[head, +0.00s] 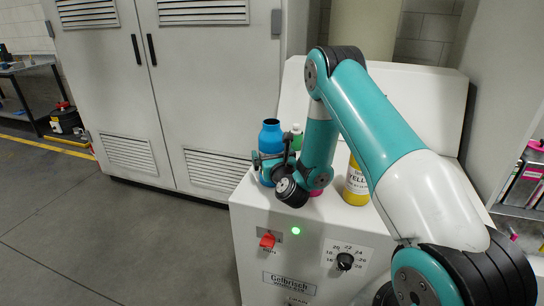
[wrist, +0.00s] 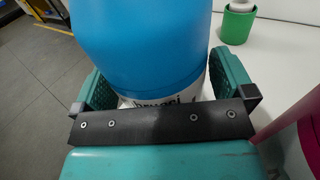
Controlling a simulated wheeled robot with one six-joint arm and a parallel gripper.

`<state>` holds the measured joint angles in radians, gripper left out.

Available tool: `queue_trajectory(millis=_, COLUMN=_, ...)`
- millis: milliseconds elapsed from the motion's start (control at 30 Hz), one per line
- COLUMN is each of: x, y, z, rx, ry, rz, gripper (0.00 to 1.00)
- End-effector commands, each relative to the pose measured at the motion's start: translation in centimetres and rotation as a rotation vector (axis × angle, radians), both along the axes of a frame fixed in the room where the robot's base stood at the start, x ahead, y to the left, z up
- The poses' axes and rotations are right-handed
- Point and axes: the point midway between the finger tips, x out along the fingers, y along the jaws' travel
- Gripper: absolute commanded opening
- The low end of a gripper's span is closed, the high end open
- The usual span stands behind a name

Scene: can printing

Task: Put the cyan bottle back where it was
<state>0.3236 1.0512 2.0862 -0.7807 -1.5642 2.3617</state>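The cyan bottle (head: 271,137) is upright at the left end of the machine's top; its lower part is partly hidden by my gripper. It fills the upper middle of the wrist view (wrist: 140,45), with a white lettered label low on it.
The white machine (head: 290,275) has a red switch and a black knob in front. A yellow bottle (head: 356,186), a green-and-white bottle (head: 297,132) and a magenta bottle (wrist: 306,140) stand nearby. A grey cabinet (head: 190,100) is behind left. Open floor lies left.

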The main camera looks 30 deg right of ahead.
Motion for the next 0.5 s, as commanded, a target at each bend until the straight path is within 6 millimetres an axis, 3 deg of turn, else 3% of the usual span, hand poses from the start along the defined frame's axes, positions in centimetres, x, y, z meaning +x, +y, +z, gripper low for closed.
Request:
queue_trajectory(millis=267, x=-0.3, y=0.1, z=-0.2, rx=-0.002, ry=0.001, rz=0.000, gripper=1.00)
queue_trajectory(millis=500, x=-3.1, y=1.1, z=-0.7, rx=-0.002, ry=-0.002, rz=0.002, gripper=1.00)
